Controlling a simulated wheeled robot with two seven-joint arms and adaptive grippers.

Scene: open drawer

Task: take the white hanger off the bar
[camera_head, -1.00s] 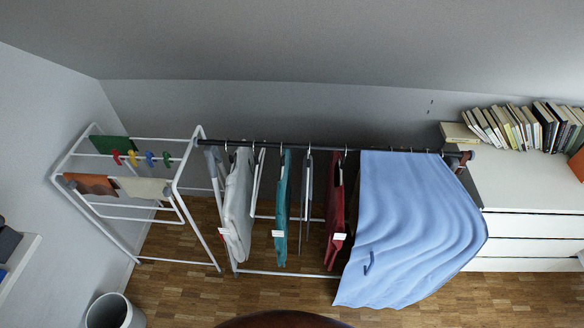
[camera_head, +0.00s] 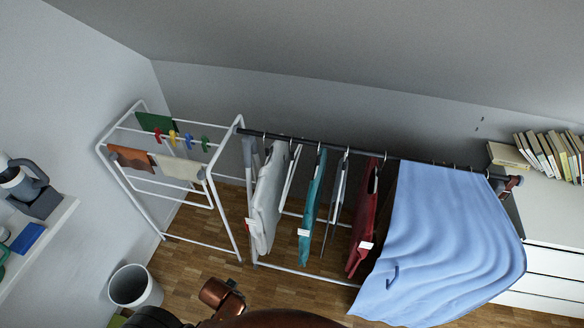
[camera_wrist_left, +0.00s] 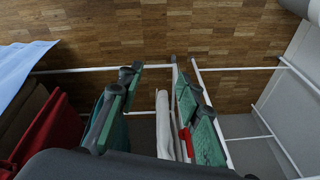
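The white hanger (camera_head: 290,174) hangs on the dark bar (camera_head: 350,149) in the head view, between the white garment (camera_head: 265,205) and the teal garment (camera_head: 313,205). It looks bare, a thin pale frame. My left gripper (camera_wrist_left: 158,88) shows in the left wrist view with its two green-padded fingers wide apart. The white garment (camera_wrist_left: 163,125) appears between the fingers, and nothing looks gripped. I cannot make out the white hanger there. My left gripper's fingers do not show in the head view, and my right gripper is not in view.
A red garment (camera_head: 364,222) and a large blue cloth (camera_head: 440,235) hang farther right. A white drying rack (camera_head: 227,215) with cloths and clips stands left. A bin (camera_head: 135,288) is on the floor, a shelf (camera_head: 45,232) on the left wall, a book-topped dresser (camera_head: 560,265) at right.

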